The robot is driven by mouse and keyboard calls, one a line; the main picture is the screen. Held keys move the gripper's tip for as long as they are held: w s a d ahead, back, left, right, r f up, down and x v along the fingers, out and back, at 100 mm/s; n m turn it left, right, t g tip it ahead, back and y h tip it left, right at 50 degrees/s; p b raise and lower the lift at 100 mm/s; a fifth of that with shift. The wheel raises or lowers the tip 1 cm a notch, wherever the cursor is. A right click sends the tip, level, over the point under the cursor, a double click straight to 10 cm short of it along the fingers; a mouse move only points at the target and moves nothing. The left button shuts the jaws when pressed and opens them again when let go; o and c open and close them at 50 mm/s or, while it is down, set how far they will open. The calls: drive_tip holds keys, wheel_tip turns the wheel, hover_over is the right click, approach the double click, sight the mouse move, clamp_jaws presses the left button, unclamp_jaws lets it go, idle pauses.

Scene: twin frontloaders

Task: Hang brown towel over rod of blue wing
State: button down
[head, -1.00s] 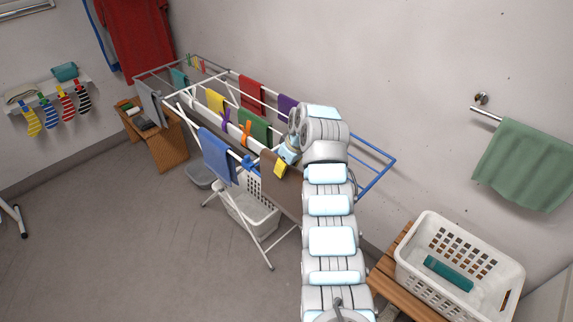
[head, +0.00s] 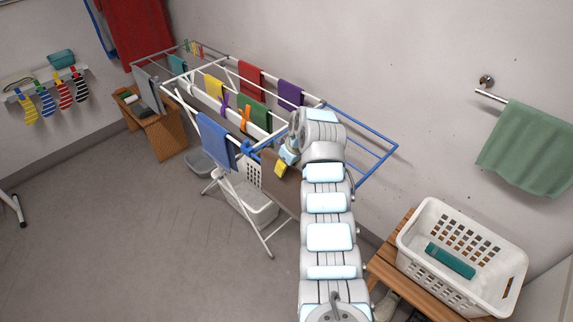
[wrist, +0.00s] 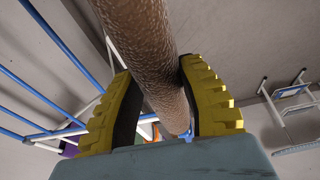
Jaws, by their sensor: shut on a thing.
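The brown towel (head: 270,178) hangs down at the near end of the drying rack in the head view, partly hidden by my arm. My gripper (head: 281,168) is shut on it. In the wrist view the brown towel (wrist: 150,50) is a thick fold between the yellow fingers of my gripper (wrist: 160,100). The blue wing (head: 372,135) sticks out at the rack's right end, with its middle hidden behind my arm. Blue rods (wrist: 45,95) show at left in the wrist view. I cannot tell whether the towel touches or lies over a rod.
A blue towel (head: 215,142) hangs left of the brown one; several coloured cloths hang farther back on the white rack (head: 262,240). A white basket (head: 255,210) stands under it. Floor at left is open.

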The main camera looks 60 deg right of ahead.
drive_tip(key=shift+f+b, duration=1.35)
drive_tip(key=shift+f, duration=1.75)
drive_tip(key=c, duration=0.6)
unclamp_jaws()
drive_tip(key=v, duration=1.2)
